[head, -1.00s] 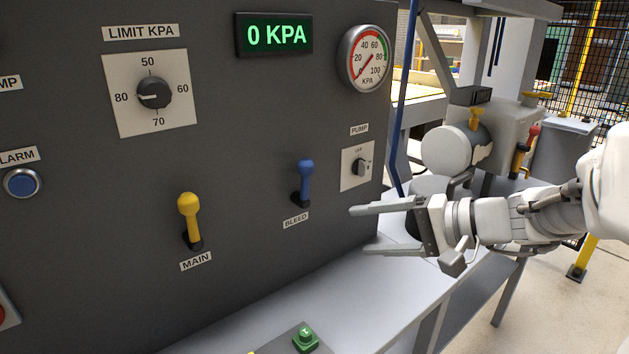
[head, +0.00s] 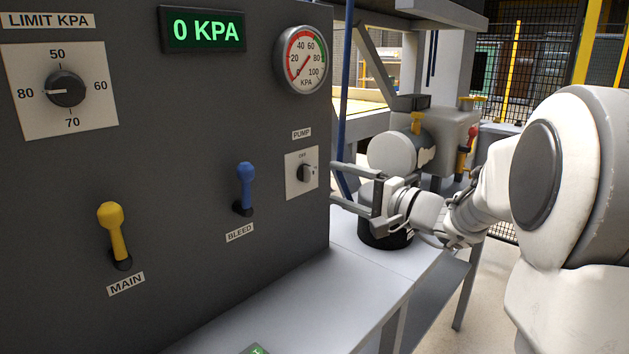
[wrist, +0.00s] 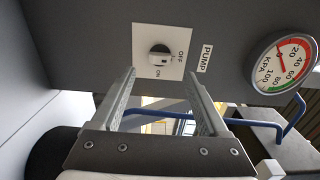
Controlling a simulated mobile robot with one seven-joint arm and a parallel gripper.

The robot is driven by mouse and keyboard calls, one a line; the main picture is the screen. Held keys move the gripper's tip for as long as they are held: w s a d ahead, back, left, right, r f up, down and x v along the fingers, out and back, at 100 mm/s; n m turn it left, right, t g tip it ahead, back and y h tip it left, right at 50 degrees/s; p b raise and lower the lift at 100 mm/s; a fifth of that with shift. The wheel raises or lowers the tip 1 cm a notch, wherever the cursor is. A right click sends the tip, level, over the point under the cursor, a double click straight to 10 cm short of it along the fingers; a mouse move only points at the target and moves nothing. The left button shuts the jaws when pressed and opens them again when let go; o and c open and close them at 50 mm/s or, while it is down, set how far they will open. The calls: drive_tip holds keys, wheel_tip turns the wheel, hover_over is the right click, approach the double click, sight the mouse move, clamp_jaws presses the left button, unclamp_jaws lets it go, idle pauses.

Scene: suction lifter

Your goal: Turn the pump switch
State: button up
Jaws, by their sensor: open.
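The pump switch (head: 305,173) is a small dark rotary knob on a white plate at the right edge of the dark panel, under the PUMP label (head: 302,134). My gripper (head: 333,182) is open and empty, just right of the switch plate in the head view. In the wrist view my gripper (wrist: 161,75) has its two fingers spread, pointing toward the panel. I see no contact with the knob.
The blue bleed lever (head: 245,187) stands left of the switch, and the yellow main lever (head: 115,232) further left. A pressure gauge (head: 301,60) is above the switch. The display (head: 203,30) reads 0 KPA. A blue hose (head: 344,95) runs near my gripper, and a grey bench (head: 300,312) lies below.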

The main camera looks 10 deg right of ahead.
sight(313, 176)
drive_tip(key=x, duration=0.7)
drive_tip(key=shift+w+a+b, duration=0.1)
drive_tip(key=shift+b, duration=0.25)
clamp_jaws()
